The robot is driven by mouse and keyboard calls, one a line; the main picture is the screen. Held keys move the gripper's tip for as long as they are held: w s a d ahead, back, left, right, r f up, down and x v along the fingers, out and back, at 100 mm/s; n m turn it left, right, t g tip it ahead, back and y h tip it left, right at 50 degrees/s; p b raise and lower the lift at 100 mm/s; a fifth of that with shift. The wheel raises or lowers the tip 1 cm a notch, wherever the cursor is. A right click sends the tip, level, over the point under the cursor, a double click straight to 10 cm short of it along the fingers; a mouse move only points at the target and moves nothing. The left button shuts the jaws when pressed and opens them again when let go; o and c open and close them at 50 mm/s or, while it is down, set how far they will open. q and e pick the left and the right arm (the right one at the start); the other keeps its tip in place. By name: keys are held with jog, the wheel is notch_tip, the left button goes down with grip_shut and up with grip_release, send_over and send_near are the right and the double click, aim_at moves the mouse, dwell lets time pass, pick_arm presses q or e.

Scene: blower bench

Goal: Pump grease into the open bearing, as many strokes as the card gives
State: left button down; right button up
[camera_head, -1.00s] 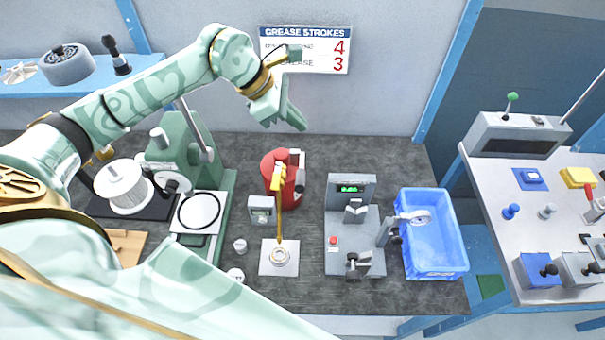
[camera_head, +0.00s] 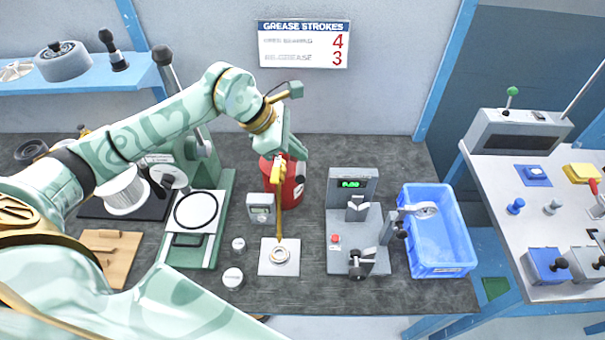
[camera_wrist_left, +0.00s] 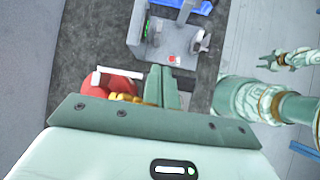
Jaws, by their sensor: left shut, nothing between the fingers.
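The card (camera_head: 304,44) on the wall is headed GREASE STROKES, with a red 4 on the upper line and a red 3 on the lower. Its small words are blurred; the lower seems to read re-grease. The red grease pump (camera_head: 291,191) stands on the bench with a gold spout reaching down to the ring-shaped bearing (camera_head: 279,255) on a white plate. My left gripper (camera_head: 294,153) is shut and empty, at the pump's top; contact is unclear. The pump (camera_wrist_left: 108,83) shows beside its fingers in the wrist view. My right gripper (camera_wrist_left: 266,62) is small there, its jaws unclear.
A grey meter (camera_head: 261,209) stands left of the spout, with two small tins (camera_head: 233,277) nearby. A green press (camera_head: 196,225) is further left. A grey fixture with a green display (camera_head: 352,218) and a blue crate (camera_head: 437,262) stand right.

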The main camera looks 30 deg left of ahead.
pick_arm(q)
jog(key=shift+w+a, duration=0.2)
jog(key=shift+a, duration=0.05)
pick_arm(e)
jog(key=shift+w, duration=0.1)
jog(key=shift+a, duration=0.35)
jog(key=shift+d, duration=0.3)
dwell(0.6)
pick_arm(q)
jog(key=shift+f, duration=0.1)
jog(key=shift+s+f, duration=0.25)
jog(key=shift+f, duration=0.1)
pick_arm(e)
jog(key=shift+f, duration=0.2)
